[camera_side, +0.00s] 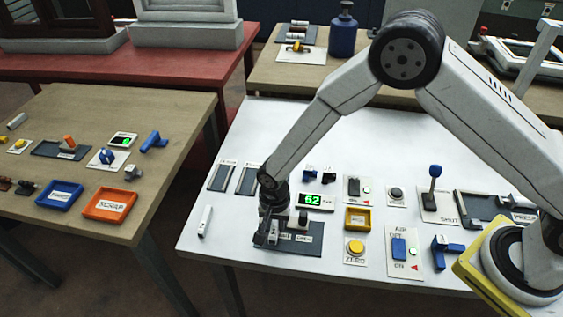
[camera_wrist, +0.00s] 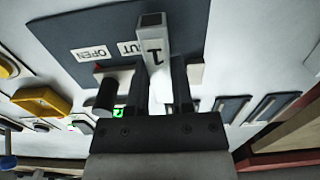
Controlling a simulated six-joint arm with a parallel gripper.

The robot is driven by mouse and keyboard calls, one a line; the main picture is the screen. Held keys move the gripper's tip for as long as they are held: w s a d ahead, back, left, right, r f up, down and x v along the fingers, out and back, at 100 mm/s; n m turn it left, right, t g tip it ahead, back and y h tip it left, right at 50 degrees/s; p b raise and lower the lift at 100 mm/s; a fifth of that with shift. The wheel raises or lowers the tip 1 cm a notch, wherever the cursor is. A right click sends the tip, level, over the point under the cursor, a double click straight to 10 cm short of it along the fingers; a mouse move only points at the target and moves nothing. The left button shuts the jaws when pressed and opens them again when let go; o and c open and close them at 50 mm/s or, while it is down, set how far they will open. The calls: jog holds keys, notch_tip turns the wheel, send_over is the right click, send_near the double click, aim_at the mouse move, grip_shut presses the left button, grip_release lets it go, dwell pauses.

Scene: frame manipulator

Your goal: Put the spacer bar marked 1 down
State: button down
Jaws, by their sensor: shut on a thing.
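The spacer bar marked 1 (camera_wrist: 153,38) is a light grey square bar with a dark open end and a black 1. My gripper (camera_wrist: 161,85) is shut on it, with one dark finger on each side. In the wrist view the bar's end lies over a dark plate (camera_wrist: 75,37) labelled OPEN and SHUT. I cannot tell whether the bar touches the plate. In the side view my gripper (camera_side: 270,236) is low at the left end of this plate (camera_side: 301,248), and the bar is mostly hidden.
A black knob (camera_wrist: 106,94) stands close beside my gripper. Another pale bar (camera_side: 205,221) lies on the white table (camera_side: 330,125), left of the gripper. Two dark strips (camera_side: 222,177) lie behind it. A green display (camera_side: 314,201), yellow tray (camera_side: 358,218) and yellow button (camera_side: 355,246) are to the right.

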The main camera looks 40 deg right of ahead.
aim_at(276, 224)
jog(key=shift+f, duration=0.4)
jog(key=shift+f, duration=0.1)
jog(key=shift+c, duration=2.4)
grip_release()
notch_tip(276, 224, up, 12)
